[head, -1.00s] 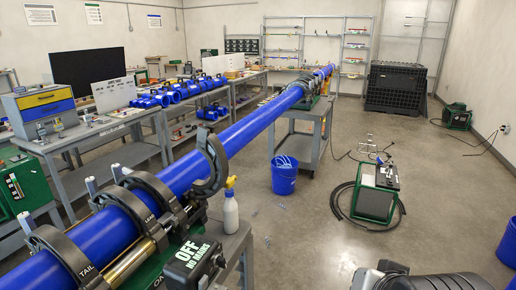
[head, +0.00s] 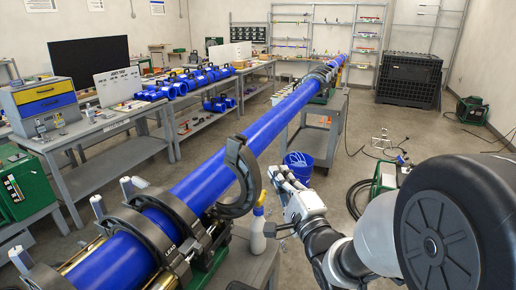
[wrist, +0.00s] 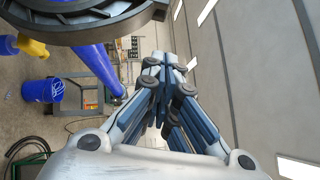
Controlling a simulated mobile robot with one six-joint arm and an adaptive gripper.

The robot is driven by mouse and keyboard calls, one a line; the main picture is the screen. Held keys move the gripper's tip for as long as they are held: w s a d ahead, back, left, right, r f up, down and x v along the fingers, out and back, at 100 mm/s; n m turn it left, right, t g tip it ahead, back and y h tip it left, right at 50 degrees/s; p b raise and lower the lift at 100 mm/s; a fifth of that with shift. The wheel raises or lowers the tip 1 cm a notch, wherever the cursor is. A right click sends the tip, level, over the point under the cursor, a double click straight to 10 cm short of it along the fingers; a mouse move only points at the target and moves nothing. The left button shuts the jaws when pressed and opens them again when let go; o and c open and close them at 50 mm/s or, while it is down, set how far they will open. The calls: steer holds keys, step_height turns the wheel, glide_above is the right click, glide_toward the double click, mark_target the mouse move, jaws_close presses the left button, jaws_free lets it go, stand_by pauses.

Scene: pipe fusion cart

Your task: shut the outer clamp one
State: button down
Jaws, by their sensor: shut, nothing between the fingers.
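A dark grey clamp half-ring (head: 240,180) stands swung open on the right side of the blue pipe (head: 262,135), at the far end of the row of clamps. I cannot read a label on it. It also shows large at the upper left of the wrist view (wrist: 85,30). My gripper (head: 274,173) is just right of this half-ring, apart from it in the picture. In the wrist view the fingers (wrist: 167,60) are together and empty. The nearer clamps (head: 165,213) lie closed over the pipe.
A spray bottle (head: 258,230) stands just below the open half-ring, near my gripper. A blue bucket (head: 299,160) is on the floor behind my gripper. Benches with blue fittings (head: 190,80) line the left. Floor beyond the bucket is partly open.

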steer(key=w+a, duration=0.2)
steer(key=w, duration=0.1)
steer(key=w+a+r, duration=0.1)
steer(key=w+a, duration=0.1)
steer(key=w, duration=0.1)
steer(key=w+a+r, duration=0.1)
steer(key=w+a, duration=0.2)
steer(key=shift+a+r, duration=0.1)
steer(key=shift+r, duration=0.05)
steer(key=shift+r, duration=0.1)
